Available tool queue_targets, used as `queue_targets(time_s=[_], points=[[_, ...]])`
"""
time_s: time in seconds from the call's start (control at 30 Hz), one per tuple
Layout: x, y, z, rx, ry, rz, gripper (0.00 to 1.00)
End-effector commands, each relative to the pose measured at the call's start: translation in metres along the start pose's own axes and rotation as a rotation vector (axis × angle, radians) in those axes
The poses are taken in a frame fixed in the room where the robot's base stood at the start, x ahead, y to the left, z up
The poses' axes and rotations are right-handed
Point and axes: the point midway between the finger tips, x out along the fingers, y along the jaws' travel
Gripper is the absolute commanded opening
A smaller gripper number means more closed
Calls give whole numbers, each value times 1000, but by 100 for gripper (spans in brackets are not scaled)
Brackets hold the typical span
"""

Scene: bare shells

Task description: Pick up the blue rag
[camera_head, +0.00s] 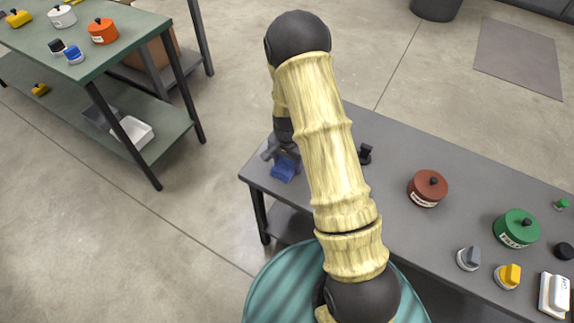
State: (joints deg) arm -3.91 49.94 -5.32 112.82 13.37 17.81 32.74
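The blue rag (284,170) is a small blue bundle near the left end of the grey table (388,217). My gripper (281,155) is directly at the rag, above and against its upper side, pointing down. The fingers are small and dark and partly hidden by the wrist and the rag. I cannot tell whether they are open or closed on the rag. My arm covers the part of the table just to the right of the rag.
On the table stand a brown-red lidded pot (427,189), a green lidded pot (516,229), a small black item (365,154), grey (468,258) and yellow (508,276) knobbed items, and a white box (554,294). A green workbench (125,35) stands at upper left. Open floor lies between.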

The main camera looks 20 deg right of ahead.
Motion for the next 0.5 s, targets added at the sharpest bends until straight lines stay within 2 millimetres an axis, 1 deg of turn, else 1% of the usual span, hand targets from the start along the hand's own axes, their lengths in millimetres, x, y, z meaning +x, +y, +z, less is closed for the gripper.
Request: queue_targets(time_s=[0.03, 0.1, 0.37, 0.5], points=[[0, 0, 0, 0, 0, 0, 50], [0, 0, 0, 0, 0, 0, 38], [-1, 0, 0, 0, 0, 0, 38], [-10, -1, 0, -1, 1, -1, 38]])
